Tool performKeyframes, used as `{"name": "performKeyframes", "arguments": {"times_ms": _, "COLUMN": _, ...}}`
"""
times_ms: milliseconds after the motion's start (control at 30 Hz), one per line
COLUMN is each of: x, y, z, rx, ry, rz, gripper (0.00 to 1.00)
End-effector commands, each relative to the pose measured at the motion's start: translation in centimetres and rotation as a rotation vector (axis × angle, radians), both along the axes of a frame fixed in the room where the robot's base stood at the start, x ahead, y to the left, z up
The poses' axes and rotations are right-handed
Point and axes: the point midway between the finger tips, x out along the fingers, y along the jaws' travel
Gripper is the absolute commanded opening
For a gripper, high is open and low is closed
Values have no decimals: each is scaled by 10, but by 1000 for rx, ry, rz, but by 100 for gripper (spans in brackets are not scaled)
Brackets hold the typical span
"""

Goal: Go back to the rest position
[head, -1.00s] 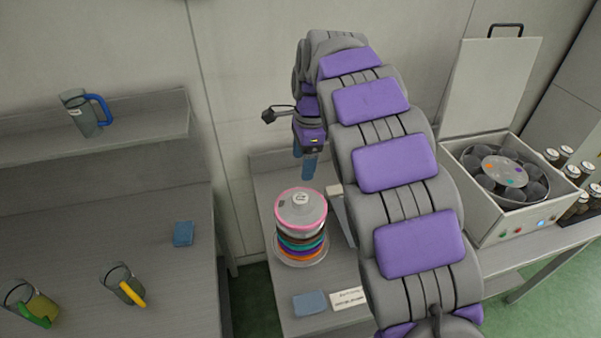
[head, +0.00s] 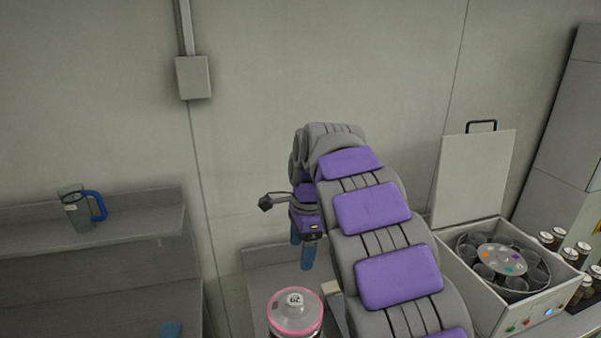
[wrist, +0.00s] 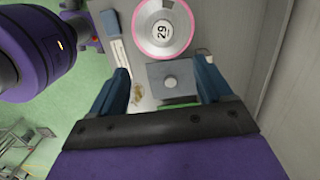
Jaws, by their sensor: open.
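My gripper (head: 302,252) hangs fingers down in the head view, at the end of my raised arm, behind and above the stack with the pink-rimmed lid. In the wrist view my gripper (wrist: 168,88) has its two blue fingers wide apart with nothing between them. The pink-rimmed lid (head: 295,312), with a numbered white cap, stands on the bench below, apart from the fingers. It also shows in the wrist view (wrist: 147,38), beyond the fingertips.
An open white box with a round rotor (head: 500,262) stands at the right, its lid (head: 470,180) raised. Dark jars (head: 581,254) are beside it. A jug with a blue handle (head: 76,212) stands on the left shelf (head: 140,222). The wall rises close behind my arm.

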Motion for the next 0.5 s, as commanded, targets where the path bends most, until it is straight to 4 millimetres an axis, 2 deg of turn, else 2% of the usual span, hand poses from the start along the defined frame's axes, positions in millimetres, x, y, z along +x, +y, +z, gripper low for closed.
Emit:
{"name": "performKeyframes", "arguments": {"times_ms": 267, "x": -64, "y": -51, "z": 13, "rx": -28, "ry": -4, "rz": 180, "gripper": 79}}
{"name": "performKeyframes", "arguments": {"times_ms": 500, "x": -139, "y": -89, "z": 11, "rx": -37, "ry": 4, "rz": 403, "gripper": 79}}
